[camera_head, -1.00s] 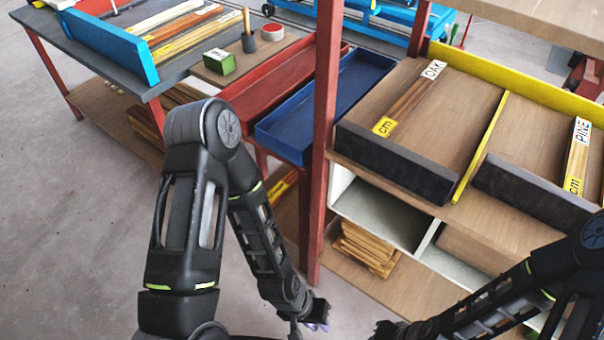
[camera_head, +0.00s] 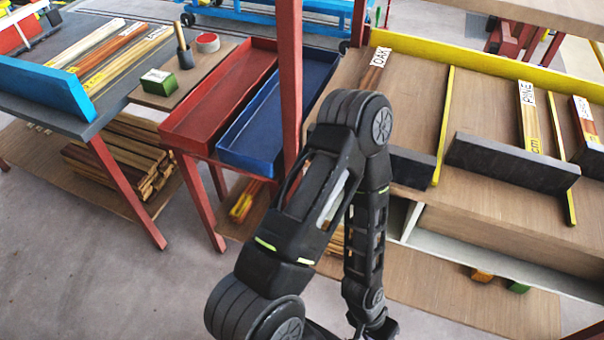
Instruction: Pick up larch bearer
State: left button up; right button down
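I cannot pick out a larch bearer by name. On the right-hand bench lie oak-labelled strips (camera_head: 374,73), partly hidden by my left arm, and pine-labelled strips (camera_head: 529,118). A reddish labelled piece (camera_head: 583,122) lies at the right edge; its label is too small to read. Several labelled strips (camera_head: 125,62) also lie on the left table. My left arm stands in front of the bench, and its gripper end (camera_head: 378,328) is low at the bottom edge, partly cut off, apart from the strips. My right gripper is out of view.
A red tray (camera_head: 215,100) and a blue tray (camera_head: 272,118) sit between the tables. A red post (camera_head: 289,75) stands before them. Yellow dividers (camera_head: 444,125) and dark front stops (camera_head: 510,163) split the bench. Stacked wood (camera_head: 125,150) lies under the left table. Floor at lower left is clear.

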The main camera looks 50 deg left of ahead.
aim_at(240, 210)
jog(key=k+j+z, duration=0.4)
jog(key=j, duration=0.3)
jog(key=k+j+z, duration=0.4)
jog(key=k+j, duration=0.15)
jog(key=k+j+z, duration=0.4)
jog(key=k, duration=0.3)
jog(key=k+j, duration=0.2)
jog(key=k, duration=0.25)
jog(key=k+j, duration=0.2)
jog(key=k, duration=0.25)
